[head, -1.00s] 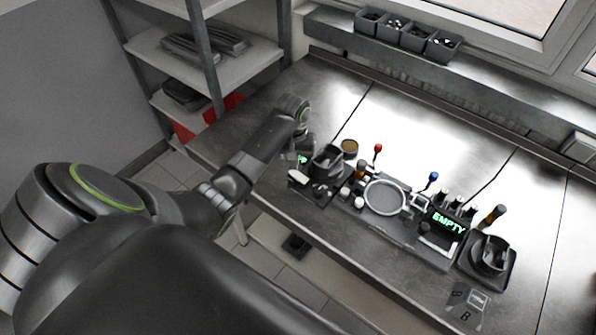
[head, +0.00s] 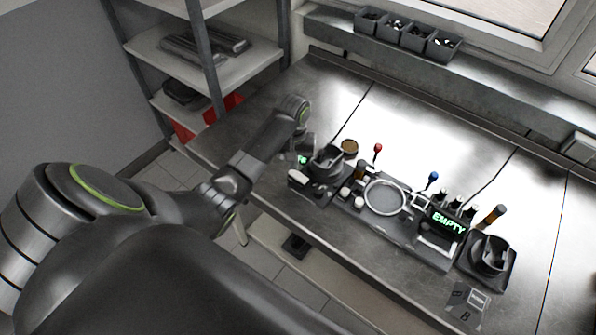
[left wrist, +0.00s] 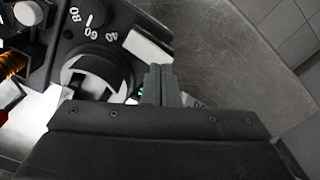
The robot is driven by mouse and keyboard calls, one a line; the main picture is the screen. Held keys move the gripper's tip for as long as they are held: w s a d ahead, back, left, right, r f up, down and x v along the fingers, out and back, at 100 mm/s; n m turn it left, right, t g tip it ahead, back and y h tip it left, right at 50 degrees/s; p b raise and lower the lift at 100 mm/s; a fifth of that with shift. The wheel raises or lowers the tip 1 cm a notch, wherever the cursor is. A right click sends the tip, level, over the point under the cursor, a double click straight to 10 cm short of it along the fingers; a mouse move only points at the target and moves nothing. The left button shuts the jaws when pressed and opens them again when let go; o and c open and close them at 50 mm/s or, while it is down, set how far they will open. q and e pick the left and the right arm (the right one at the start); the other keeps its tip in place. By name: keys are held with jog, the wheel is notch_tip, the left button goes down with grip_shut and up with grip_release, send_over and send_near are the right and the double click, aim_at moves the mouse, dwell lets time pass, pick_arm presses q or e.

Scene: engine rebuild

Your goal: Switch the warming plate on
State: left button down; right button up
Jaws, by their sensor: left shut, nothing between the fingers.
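The warming plate shows in the left wrist view as a black panel (left wrist: 118,14) with a dial marked 40, 60 and 80. A pale block (left wrist: 148,47), possibly its switch, sits at the panel edge below the numbers. My left gripper (left wrist: 160,72) is shut and empty, with its fingertips close to the pale block; I cannot tell whether they touch. A dark round part with a slot (left wrist: 97,72) is left of the fingers. In the head view the plate (head: 312,188) is at the bench's left front, below my left wrist, and the fingertips are hard to make out. My right gripper is not in view.
Right of the plate are a round pale-rimmed tray (head: 384,197), red (head: 378,148) and blue (head: 433,176) knobbed levers and a display reading EMPTY (head: 449,222). A dark holder (head: 490,255) stands further right. The bench behind them is mostly clear.

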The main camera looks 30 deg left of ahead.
pick_arm(q)
jog(key=shift+f+b, duration=0.4)
jog(key=shift+f, duration=0.65)
dwell(0.4)
jog(key=shift+r+p, duration=1)
jog(key=shift+r, duration=2.55)
